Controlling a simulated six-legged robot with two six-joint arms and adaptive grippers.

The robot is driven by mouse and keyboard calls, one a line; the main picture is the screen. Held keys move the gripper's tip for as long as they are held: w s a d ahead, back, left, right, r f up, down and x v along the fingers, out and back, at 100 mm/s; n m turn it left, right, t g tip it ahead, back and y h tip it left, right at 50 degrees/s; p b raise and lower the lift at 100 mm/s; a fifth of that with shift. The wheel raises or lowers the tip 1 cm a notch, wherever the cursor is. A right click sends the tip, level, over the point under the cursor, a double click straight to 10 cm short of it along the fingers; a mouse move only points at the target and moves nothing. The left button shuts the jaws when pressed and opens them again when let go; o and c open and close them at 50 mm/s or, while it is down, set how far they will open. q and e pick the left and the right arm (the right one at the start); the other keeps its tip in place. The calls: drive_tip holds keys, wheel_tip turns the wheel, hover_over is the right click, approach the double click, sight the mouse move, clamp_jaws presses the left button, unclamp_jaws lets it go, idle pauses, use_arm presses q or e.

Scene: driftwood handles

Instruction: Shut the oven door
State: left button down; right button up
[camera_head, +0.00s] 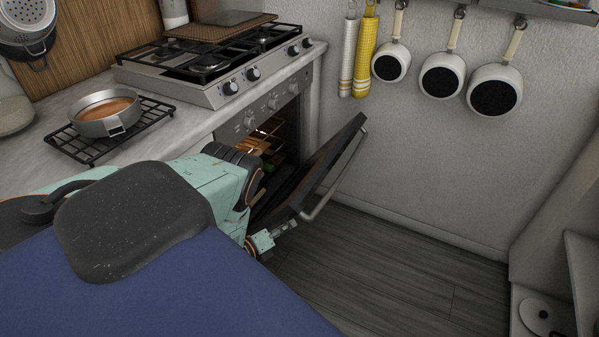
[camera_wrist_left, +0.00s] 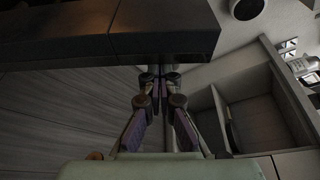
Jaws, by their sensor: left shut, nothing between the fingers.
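The oven door (camera_head: 330,165) is hinged at its bottom and stands partly open, tilted out from the lit oven cavity (camera_head: 272,138). Its bar handle (camera_head: 326,200) runs along the outer face. My left gripper (camera_head: 287,228) is low beside the near end of the door, and my arm hides part of the oven front. In the left wrist view my left gripper (camera_wrist_left: 161,74) is shut and empty, below a dark panel (camera_wrist_left: 110,38) that looks like the door. I cannot tell whether they touch. My right gripper is not in view.
Above the oven is a gas hob (camera_head: 215,65) with knobs on its front. A pan (camera_head: 106,122) sits on a black rack on the counter (camera_head: 190,117). Pans and towels hang on the wall at the back. The wooden floor (camera_head: 400,265) right of the door is clear.

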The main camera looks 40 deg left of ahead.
sight(282, 214)
use_arm(q)
drive_tip(key=shift+s+a+r+p, duration=0.2)
drive_tip(key=shift+a+r+p, duration=0.2)
drive_tip(key=shift+a+r, duration=0.35)
drive_tip(key=shift+s+a+r+p, duration=0.2)
drive_tip(key=shift+a+r+p, duration=0.2)
drive_tip(key=shift+a, duration=0.55)
